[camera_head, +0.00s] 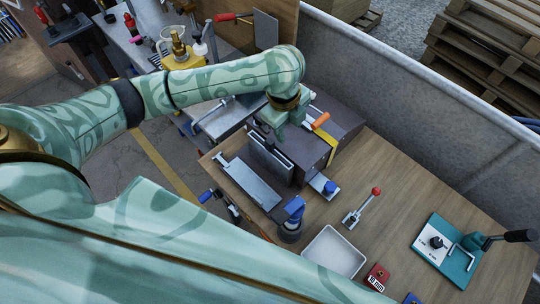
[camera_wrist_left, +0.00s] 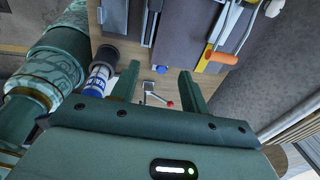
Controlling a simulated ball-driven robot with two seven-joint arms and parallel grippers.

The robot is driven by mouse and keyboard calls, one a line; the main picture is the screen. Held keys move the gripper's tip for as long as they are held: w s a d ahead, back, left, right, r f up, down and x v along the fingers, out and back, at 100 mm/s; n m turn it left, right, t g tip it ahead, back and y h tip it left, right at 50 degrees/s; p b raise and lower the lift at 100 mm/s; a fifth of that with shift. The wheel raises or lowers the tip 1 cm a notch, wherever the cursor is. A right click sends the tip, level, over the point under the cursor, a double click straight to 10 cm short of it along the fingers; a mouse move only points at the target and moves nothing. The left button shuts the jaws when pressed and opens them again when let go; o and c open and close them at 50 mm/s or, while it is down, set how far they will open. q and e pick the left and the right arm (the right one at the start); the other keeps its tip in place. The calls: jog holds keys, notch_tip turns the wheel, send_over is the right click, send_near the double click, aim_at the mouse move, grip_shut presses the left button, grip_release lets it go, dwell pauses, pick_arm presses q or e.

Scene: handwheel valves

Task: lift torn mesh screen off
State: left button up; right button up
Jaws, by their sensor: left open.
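I cannot make out a torn mesh clearly. The likeliest thing is a thin dark upright panel (camera_head: 270,158) in a grey frame on the wooden bench. It stands just below my left gripper (camera_head: 282,122) in the head view. In the left wrist view a dark narrow slotted piece (camera_wrist_left: 150,22) shows at the top, beyond the fingers. My left gripper (camera_wrist_left: 158,88) is open there, with nothing between its fingers. Its fingertips are partly hidden by its own body in the head view. My right gripper is not in view.
A dark grey box (camera_head: 335,135) with a yellow strip and orange handle stands beside the panel. A red-knobbed lever (camera_head: 362,207), white tray (camera_head: 334,252), blue-topped cylinder (camera_head: 291,218) and teal plate (camera_head: 447,250) are on the bench (camera_head: 400,190). A wall runs behind.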

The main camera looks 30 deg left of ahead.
pick_arm(q)
notch_tip(320, 180, up, 3)
jog(key=g+y, duration=0.1)
send_over(270, 141)
jog(key=w, duration=0.1)
jog(key=f+b, duration=0.1)
jog(key=f, duration=0.2)
jog(key=f+b, duration=0.1)
jog(key=f, duration=0.2)
jog(key=f+b, duration=0.1)
jog(key=f, duration=0.3)
jog(key=shift+a, duration=0.25)
jog(key=f, duration=0.2)
jog(key=f+b, duration=0.1)
jog(key=s+f, duration=0.1)
jog(key=f, duration=0.1)
jog(key=shift+d+f+b, duration=0.15)
jog(key=shift+f+b, duration=0.15)
jog(key=shift+r, duration=0.1)
grip_shut()
